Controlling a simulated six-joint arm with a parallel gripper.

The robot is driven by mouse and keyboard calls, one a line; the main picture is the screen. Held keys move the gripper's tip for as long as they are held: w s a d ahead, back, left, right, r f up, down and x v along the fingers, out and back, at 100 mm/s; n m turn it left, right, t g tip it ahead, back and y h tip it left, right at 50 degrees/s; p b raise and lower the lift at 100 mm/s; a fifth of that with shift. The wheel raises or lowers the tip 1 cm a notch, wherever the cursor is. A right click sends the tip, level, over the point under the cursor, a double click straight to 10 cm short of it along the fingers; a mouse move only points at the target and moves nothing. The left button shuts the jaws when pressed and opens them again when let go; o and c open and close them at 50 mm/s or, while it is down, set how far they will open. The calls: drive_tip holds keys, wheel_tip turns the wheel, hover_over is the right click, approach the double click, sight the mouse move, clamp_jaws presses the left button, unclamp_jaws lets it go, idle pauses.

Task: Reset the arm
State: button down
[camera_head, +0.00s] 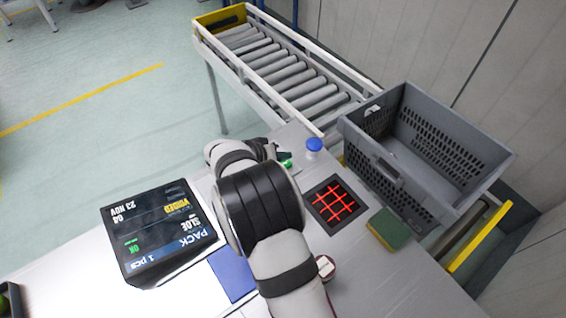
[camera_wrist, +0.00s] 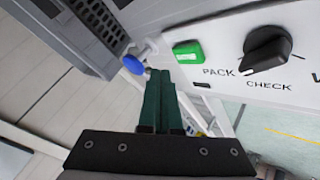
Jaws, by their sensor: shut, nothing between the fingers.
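My gripper (camera_wrist: 161,100) shows in the wrist view as two dark green fingers side by side, shut with nothing between them. In the wrist view its tips are close to a blue knob (camera_wrist: 134,64) and a green button (camera_wrist: 188,53) on a white panel; I cannot tell whether they touch anything. In the head view my arm reaches up over the white table, and its wrist hides most of the gripper. The blue knob (camera_head: 314,145) stands just right of the arm's end there, and part of the green button (camera_head: 286,162) shows beside it.
A black rotary dial (camera_wrist: 267,49) sits on the panel between PACK and CHECK labels. A grey crate (camera_head: 440,125) stands at the right by a roller conveyor (camera_head: 285,75). A dark screen (camera_head: 160,232), a red-grid pad (camera_head: 334,204) and a green-yellow sponge (camera_head: 389,229) are on the table.

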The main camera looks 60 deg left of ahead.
idle(0.3)
drive_tip(key=w+d+r+m+g+h, duration=0.1)
drive_tip(key=w+d+r+m+h, duration=0.2)
drive_tip(key=d, duration=0.6)
drive_tip(key=w+d+r+m+g, duration=0.2)
drive_tip(key=w+d+r, duration=0.25)
drive_tip(key=d, duration=0.55)
drive_tip(key=w+d+r+m+g+h, duration=0.1)
drive_tip(key=w+d+r+m+h, duration=0.15)
drive_tip(key=d+r, duration=0.45)
drive_tip(key=s+d+r+m+g, duration=0.15)
drive_tip(key=s+d, duration=0.25)
drive_tip(key=d, duration=0.4)
drive_tip(key=s+d+f+m+g, duration=0.1)
drive_tip(key=s+d+m+g, duration=0.15)
drive_tip(key=d, duration=0.65)
drive_tip(key=s+d+m+y, duration=0.1)
drive_tip(key=s+m+y, duration=0.1)
drive_tip(key=s, duration=0.5)
drive_tip(key=s+d+m+g+y, duration=0.1)
drive_tip(key=s+d+m+y, duration=0.1)
drive_tip(key=s, duration=0.5)
drive_tip(key=shift+s+r+m+y, duration=0.2)
drive_tip(key=shift+s+m+y, duration=0.2)
drive_tip(key=shift+m+y, duration=0.35)
drive_tip(key=shift+w+d, duration=0.1)
